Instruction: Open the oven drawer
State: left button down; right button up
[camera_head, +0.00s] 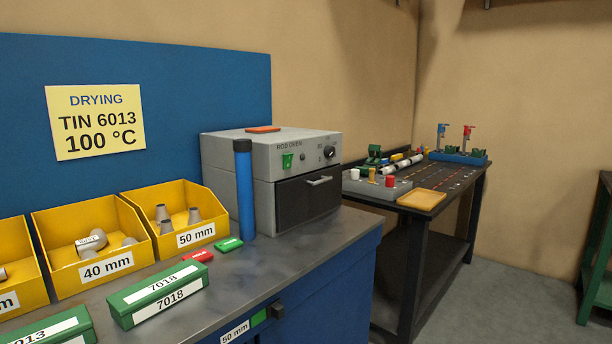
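The grey rod oven (270,165) stands on the dark worktop against the blue back panel. Its dark front drawer (308,200) is shut, with a light bar handle (319,181) near the top of its face. A green switch (287,160) and a black dial (329,152) sit above the drawer. An orange-red flat item (263,129) lies on top of the oven. Neither of my grippers is in view.
A blue upright tube (244,190) stands at the oven's left front. A dark table (455,172) with a yellow tray (421,199) stands to the right. The floor (520,295) there is clear.

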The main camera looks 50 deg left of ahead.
aim_at(298, 200)
jog(key=u, duration=0.95)
jog(key=i, duration=0.85)
jog(key=u, duration=0.95)
